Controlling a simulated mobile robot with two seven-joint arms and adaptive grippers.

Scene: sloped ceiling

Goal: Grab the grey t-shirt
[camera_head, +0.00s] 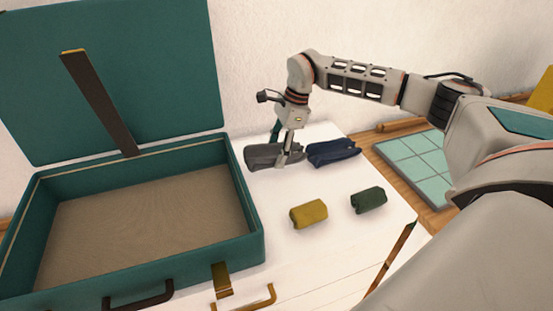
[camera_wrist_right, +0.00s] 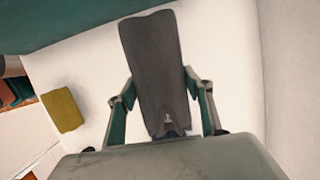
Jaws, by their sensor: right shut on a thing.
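The grey t-shirt (camera_head: 262,155) is a rolled dark grey bundle lying on the white surface, just right of the open suitcase. My right gripper (camera_head: 287,158) points down over its right end and is shut on it. In the right wrist view the grey t-shirt (camera_wrist_right: 152,65) stretches away from between the two fingers of my right gripper (camera_wrist_right: 163,112). I cannot tell whether it is lifted off the surface. My left gripper is not in view.
An open, empty teal suitcase (camera_head: 245,246) stands at the left. A navy roll (camera_head: 333,151) lies close right of the grey t-shirt. A yellow roll (camera_head: 309,213) and a dark green roll (camera_head: 368,200) lie nearer. White surface between them is clear.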

